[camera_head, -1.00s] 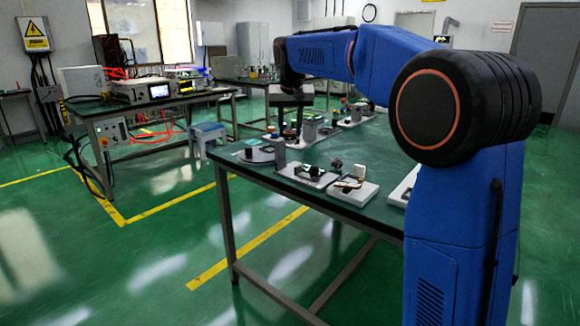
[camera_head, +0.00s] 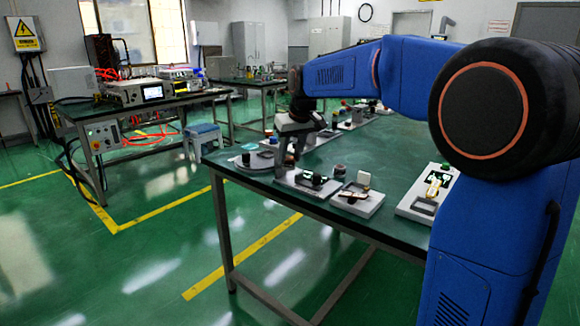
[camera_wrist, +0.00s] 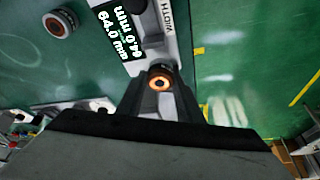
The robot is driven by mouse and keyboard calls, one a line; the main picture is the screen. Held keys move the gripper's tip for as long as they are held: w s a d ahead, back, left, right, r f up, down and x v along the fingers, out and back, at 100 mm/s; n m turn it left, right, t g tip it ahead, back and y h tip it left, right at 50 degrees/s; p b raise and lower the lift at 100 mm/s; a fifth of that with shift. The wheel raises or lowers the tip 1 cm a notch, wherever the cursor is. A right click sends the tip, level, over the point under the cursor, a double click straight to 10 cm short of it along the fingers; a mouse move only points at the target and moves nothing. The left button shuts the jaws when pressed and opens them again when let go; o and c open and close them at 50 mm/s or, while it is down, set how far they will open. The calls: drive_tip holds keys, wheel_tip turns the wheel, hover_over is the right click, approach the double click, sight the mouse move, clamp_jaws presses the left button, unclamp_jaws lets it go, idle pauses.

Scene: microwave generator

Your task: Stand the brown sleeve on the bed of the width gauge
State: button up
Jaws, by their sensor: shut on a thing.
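My gripper (camera_wrist: 161,92) is shut on the brown sleeve (camera_wrist: 160,77), a short dark cylinder with an orange-brown ring around its open end. In the wrist view the sleeve is between the fingertips, at the near end of the width gauge (camera_wrist: 187,45). I cannot tell whether it touches the gauge's bed. The gauge is pale, marked WIDTH, with a grey jaw and a display (camera_wrist: 116,38) reading 64.0 mm. In the head view my gripper (camera_head: 291,160) is low at the left part of the gauge (camera_head: 306,184); the held sleeve is not clear there.
A second dark round piece with a brownish ring (camera_wrist: 61,22) stands on the green table beside the gauge; it also shows in the head view (camera_head: 340,170). A round grey device (camera_head: 250,161) is to the left, and a white-based device (camera_head: 355,198) to the right.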

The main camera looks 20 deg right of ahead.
sight(291, 160)
drive_tip(key=shift+f, duration=1.8)
drive_tip(key=shift+f, duration=0.1)
drive_tip(key=o, duration=0.8)
drive_tip(key=v, duration=1.2)
drive_tip(key=shift+s, duration=0.2)
